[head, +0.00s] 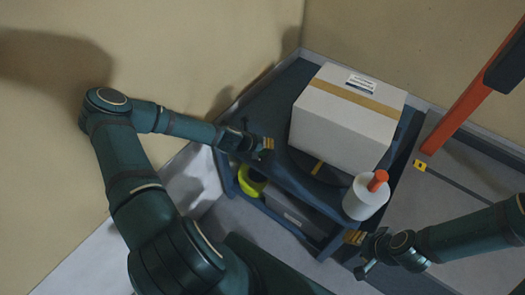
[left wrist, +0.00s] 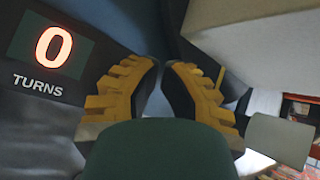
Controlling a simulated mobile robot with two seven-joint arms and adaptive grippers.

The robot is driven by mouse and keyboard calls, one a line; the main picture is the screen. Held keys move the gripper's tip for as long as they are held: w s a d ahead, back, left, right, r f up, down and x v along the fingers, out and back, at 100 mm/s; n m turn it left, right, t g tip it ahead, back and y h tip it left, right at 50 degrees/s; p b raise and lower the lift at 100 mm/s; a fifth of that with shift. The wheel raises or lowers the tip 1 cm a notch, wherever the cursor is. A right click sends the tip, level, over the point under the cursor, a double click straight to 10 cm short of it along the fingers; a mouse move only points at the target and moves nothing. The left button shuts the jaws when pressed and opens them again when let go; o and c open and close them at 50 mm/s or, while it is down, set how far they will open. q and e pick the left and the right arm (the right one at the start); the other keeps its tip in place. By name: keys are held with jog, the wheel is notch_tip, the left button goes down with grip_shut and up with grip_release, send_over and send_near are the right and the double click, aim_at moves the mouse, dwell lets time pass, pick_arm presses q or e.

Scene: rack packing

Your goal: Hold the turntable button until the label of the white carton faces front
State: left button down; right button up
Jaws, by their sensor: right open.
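The white carton (head: 342,130), with a brown tape strip, sits on the dark round turntable (head: 300,160) on the rack's upper deck. A yellow mark (head: 317,168) shows on the turntable. A printed label (head: 361,82) shows near the carton's far upper edge; the large near face is blank. My left gripper (head: 268,144) is beside the turntable, left of the carton. In the left wrist view its yellow-padded fingers (left wrist: 162,66) meet at the tips, with nothing seen between them. A display (left wrist: 50,50) reads 0 TURNS. My right gripper (head: 357,252) is open and empty below the rack corner. I cannot make out the button.
A white cylinder (head: 364,200) with an orange top (head: 378,181) stands at the rack's near right corner. A grey bin (head: 290,212) and a yellow-green item (head: 250,181) are on the lower shelf. An orange post (head: 470,103) rises at the right. Walls stand behind.

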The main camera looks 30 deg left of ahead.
aim_at(266, 151)
pick_arm(q)
jog(key=shift+f, duration=0.1)
jog(key=shift+f, duration=0.3)
jog(key=shift+f+b, duration=0.4)
jog(key=shift+f, duration=0.05)
dwell(0.7)
jog(key=shift+r, duration=0.1)
dwell(2.2)
jog(key=shift+r+p, duration=0.75)
jog(key=shift+p, duration=0.05)
notch_tip(266, 151, up, 5)
jog(key=p, duration=0.4)
jog(key=shift+r+p, duration=0.1)
jog(key=shift+p, duration=0.2)
